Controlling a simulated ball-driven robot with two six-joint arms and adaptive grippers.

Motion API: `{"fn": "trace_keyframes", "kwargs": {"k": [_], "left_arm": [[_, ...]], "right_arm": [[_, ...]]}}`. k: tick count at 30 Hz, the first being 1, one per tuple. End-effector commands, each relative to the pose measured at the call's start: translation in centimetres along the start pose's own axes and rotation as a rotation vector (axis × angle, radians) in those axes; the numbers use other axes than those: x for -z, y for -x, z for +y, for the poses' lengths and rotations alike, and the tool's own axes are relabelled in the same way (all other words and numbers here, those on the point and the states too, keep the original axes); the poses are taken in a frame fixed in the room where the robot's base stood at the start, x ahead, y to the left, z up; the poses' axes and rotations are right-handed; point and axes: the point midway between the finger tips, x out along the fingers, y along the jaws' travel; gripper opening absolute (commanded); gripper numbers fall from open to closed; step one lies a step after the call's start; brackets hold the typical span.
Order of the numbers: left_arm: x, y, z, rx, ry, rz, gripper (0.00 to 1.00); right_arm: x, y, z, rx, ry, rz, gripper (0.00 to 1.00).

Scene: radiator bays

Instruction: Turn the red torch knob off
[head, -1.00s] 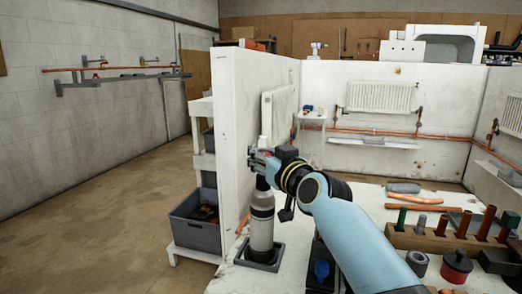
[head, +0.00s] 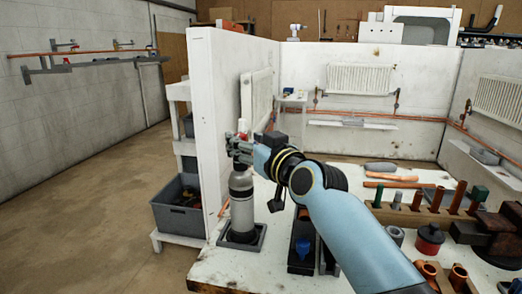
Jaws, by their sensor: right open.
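The torch (head: 242,200) is a grey cylinder standing upright in a square grey holder (head: 257,243) at the left end of the white bench. Its narrow pale top rises behind my right gripper. A small red spot (head: 243,135), likely the red knob, shows at the top, mostly hidden by the fingers. My right gripper (head: 234,148) is open at the torch's upper end, its fingers pointing left. I cannot tell whether it touches the knob, or which way the knob is turned. My left gripper is not in view.
A white partition (head: 210,120) stands close behind and left of the torch. A black tray with a blue item (head: 303,247) lies right of it. A wooden block (head: 420,218) with copper pipes and a red-and-black can (head: 429,238) stand further right. Open floor lies left.

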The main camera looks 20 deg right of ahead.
Motion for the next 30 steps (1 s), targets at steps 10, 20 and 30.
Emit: {"fn": "trace_keyframes", "kwargs": {"k": [10,20,30], "left_arm": [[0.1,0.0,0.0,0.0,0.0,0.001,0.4],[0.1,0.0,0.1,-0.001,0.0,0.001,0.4],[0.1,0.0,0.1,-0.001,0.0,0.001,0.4]], "right_arm": [[-0.2,7.1,0.0,0.0,-0.001,-0.003,0.53],[0.0,8.4,0.0,0.0,-0.001,0.0,0.53],[-0.3,8.6,-0.1,0.003,0.0,-0.011,0.53]]}}
